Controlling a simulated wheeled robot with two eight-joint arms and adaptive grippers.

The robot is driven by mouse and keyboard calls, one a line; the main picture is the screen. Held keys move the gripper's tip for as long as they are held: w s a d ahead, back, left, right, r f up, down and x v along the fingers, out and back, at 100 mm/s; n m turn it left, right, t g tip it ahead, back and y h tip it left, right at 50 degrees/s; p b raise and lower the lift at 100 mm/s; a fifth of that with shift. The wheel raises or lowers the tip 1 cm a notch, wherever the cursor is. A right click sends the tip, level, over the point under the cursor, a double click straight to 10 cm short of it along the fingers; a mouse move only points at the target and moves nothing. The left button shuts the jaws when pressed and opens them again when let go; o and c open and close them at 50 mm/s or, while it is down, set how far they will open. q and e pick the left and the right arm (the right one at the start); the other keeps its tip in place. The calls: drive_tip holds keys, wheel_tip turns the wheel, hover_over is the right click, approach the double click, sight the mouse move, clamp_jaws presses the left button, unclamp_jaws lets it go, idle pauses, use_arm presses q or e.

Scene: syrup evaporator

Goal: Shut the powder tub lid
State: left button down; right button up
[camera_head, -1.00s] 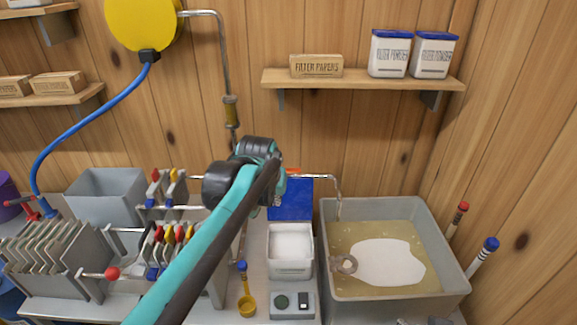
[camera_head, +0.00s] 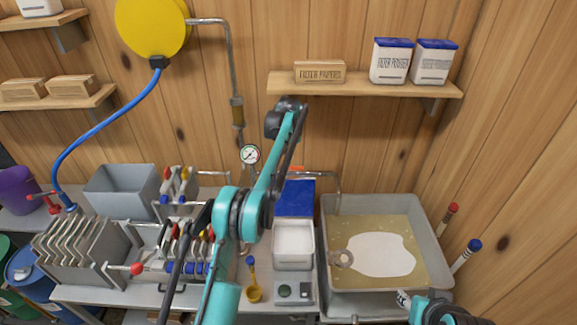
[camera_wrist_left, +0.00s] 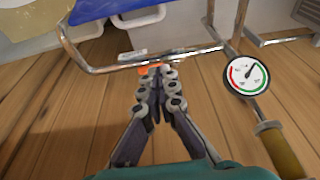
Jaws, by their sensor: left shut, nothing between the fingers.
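The powder tub (camera_head: 293,262) is a white box of white powder on the bench. Its blue lid (camera_head: 293,197) stands open behind it, tilted up and back. A blue panel that looks like the lid (camera_wrist_left: 95,9) shows at the top of the left wrist view. My left gripper (camera_wrist_left: 152,72) is shut and empty, its tips apart from that panel and near an orange piece by a metal pipe. In the head view my left arm rises over the bench left of the tub and hides its gripper.
A pipe (camera_head: 338,185) and gauge (camera_head: 250,154) are behind. A shelf (camera_head: 365,87) holds boxes above.

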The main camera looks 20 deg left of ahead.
use_arm(q)
wheel_tip(320, 180, down, 9)
drive_tip(key=s+b, duration=0.1)
drive_tip(key=shift+d, duration=0.25)
idle(0.6)
drive_tip(key=shift+s, duration=0.2)
